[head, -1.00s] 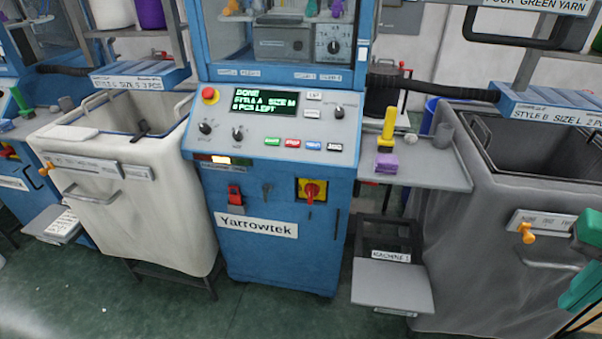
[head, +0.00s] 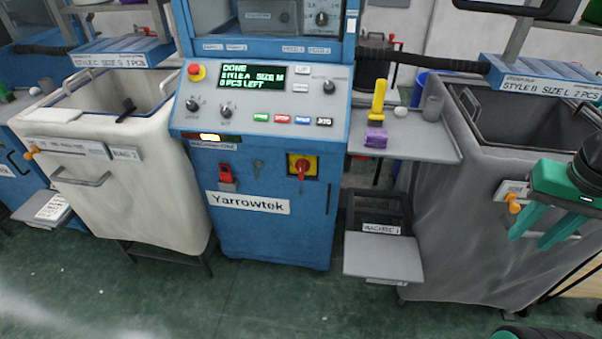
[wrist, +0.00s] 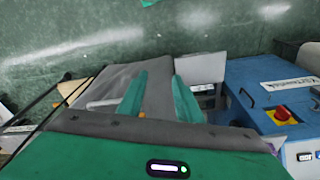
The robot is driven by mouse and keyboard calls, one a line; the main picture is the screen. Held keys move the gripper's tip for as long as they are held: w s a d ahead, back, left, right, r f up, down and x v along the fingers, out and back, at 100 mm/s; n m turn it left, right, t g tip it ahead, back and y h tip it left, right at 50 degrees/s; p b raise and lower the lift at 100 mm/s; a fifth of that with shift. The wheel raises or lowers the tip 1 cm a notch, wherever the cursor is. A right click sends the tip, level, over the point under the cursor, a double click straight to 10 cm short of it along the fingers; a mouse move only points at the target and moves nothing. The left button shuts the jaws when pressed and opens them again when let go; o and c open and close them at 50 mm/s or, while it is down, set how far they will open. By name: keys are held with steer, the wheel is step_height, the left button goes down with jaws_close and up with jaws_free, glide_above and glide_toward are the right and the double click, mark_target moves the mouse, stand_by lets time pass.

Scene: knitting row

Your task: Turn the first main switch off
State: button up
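The main switch (head: 301,167) is a red rotary handle on a yellow plate, on the front of the blue Yarrowtek machine (head: 270,235). Its handle looks roughly upright in the head view. The switch also shows at the right of the wrist view (wrist: 281,115). My green gripper (head: 529,240) is at the right of the head view, in front of the grey bin and well right of the switch. In the wrist view its two fingers (wrist: 160,76) are apart with nothing between them.
A grey bin (head: 440,230) stands right of the machine and a white bin (head: 150,195) left. A side shelf (head: 430,148) holds a yellow-handled purple item (head: 376,136). A low grey step (head: 383,258) juts out below. Green floor in front is clear.

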steer(key=w+a+f+n+t+h, duration=0.15)
steer(key=w+a, duration=0.25)
steer(key=w, duration=0.4)
steer(key=w+a+f+t, duration=0.1)
steer(key=w+a+f, duration=0.1)
steer(key=w+a, duration=0.35)
steer(key=w+a+f+m+h, duration=0.2)
steer(key=w+a+f, duration=0.2)
steer(key=w+f, duration=0.45)
steer(key=n+t+y, duration=0.3)
steer(key=n+t, duration=0.1)
steer(key=t, duration=1)
glide_toward(300, 171)
steer(key=w, duration=0.9)
steer(key=shift+w+d, duration=0.1)
steer(key=shift+d, duration=0.25)
jaws_close()
